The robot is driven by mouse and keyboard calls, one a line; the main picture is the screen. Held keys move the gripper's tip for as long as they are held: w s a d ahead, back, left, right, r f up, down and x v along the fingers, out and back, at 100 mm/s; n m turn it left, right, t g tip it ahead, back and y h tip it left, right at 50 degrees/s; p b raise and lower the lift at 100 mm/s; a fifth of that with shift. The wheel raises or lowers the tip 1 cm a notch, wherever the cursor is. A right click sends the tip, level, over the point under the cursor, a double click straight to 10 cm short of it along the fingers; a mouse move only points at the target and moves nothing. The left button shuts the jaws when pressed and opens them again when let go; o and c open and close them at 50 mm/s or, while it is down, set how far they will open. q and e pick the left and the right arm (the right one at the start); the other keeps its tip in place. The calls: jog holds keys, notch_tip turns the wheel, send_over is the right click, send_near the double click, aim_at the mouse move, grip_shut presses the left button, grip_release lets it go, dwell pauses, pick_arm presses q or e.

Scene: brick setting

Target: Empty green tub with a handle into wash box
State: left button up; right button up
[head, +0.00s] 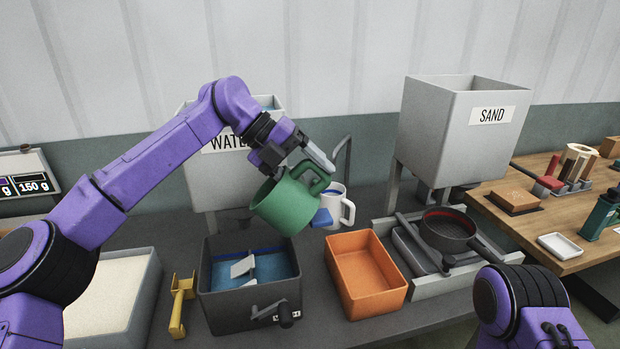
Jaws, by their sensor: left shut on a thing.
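The green tub with a handle (285,207) is in the air, tilted, left of centre in the head view. My left gripper (314,163) is shut on its handle at the upper right. The inside of the tub is hidden. A dark grey box (249,310) with blue water, a pale paddle and a crank stands below the tub and a little to the left. It looks like the wash box, but its small label is not readable. The tub is apart from this box. My right gripper is out of view; only part of that arm shows at lower right.
An orange bin (366,270) stands right of the dark box. A white mug (335,208) is close behind the tub. The water tank (200,165) and sand tank (445,130) stand behind. A yellow tool (180,305) and a tray of pale material (140,300) lie left.

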pick_arm(q)
jog(key=shift+r, duration=0.2)
jog(key=shift+h, duration=0.8)
jog(key=shift+a+r+p, duration=0.15)
jog(key=shift+a+r, duration=0.05)
jog(key=shift+r, duration=0.5)
jog(key=shift+a+r+p, duration=0.1)
jog(key=shift+a+r, duration=0.1)
jog(key=shift+r, duration=0.55)
jog(key=shift+a+r+p, duration=0.15)
jog(key=shift+a+r, duration=0.05)
jog(key=shift+r, duration=0.5)
jog(key=shift+w+a+r+h+b, duration=0.1)
jog(key=shift+a+r+h+b, duration=0.15)
jog(key=shift+a+r+h, duration=0.5)
jog(key=shift+s+a+r+h+b, duration=0.1)
jog(key=shift+a+r+h+b, duration=0.2)
jog(key=shift+r, duration=0.8)
jog(key=shift+w+a+r+h+b, duration=0.1)
jog(key=shift+a+r+h+b, duration=0.25)
jog(key=shift+r+h, duration=0.45)
jog(key=a+r+h+b, duration=0.6)
jog(key=a, duration=0.2)
jog(key=shift+w+a+r+g, duration=0.2)
jog(key=shift+a+r+g, duration=0.15)
jog(key=shift+a+g, duration=0.05)
dwell(0.4)
